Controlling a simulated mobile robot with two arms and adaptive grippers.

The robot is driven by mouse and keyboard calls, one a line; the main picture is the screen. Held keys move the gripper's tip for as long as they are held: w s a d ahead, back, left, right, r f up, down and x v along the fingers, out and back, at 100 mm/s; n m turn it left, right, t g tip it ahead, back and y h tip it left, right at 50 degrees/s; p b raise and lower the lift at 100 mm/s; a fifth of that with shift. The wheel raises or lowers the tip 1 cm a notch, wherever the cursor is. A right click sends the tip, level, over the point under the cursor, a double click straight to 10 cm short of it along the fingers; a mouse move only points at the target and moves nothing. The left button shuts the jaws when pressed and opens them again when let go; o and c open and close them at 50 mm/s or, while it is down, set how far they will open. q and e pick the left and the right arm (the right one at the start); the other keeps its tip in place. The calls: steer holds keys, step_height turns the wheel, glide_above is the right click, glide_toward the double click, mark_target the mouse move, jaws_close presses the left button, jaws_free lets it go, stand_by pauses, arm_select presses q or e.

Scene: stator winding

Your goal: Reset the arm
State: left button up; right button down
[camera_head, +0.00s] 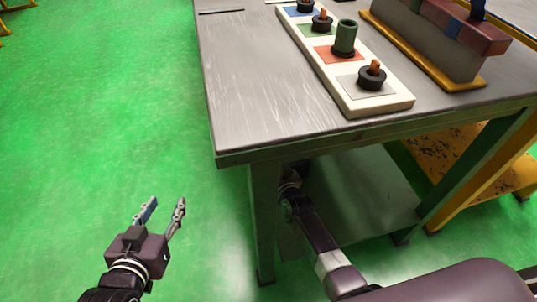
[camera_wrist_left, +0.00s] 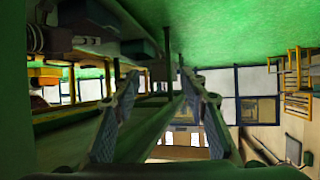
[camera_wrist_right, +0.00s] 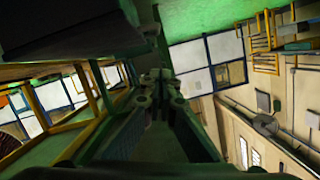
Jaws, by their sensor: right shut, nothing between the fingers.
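My left gripper (camera_head: 160,213) is open and empty over the green floor, left of the grey workbench (camera_head: 245,100). Its two spread fingers also show in the left wrist view (camera_wrist_left: 160,95), with nothing between them. My right arm comes in at the lower right and reaches under the bench's front edge. In the head view the bench hides my right gripper's fingers. In the right wrist view my right gripper (camera_wrist_right: 163,85) has its fingers together with nothing between them.
On the bench a white board (camera_head: 392,102) holds several black pegs on coloured squares and a green cylinder (camera_head: 345,38). A grey block on a yellow base (camera_head: 440,50) stands behind. A bench leg (camera_head: 264,225) is close to my right arm. Green floor (camera_head: 100,90) at left is clear.

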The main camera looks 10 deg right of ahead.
arm_select(q)
steer(key=shift+s+a+f+g, duration=0.25)
steer(key=shift+s+f+g, duration=0.15)
steer(key=shift+s+f, duration=0.25)
steer(key=shift+s+a+f+g, duration=0.2)
steer(key=shift+s+f+g, duration=0.2)
steer(key=shift+f, duration=0.3)
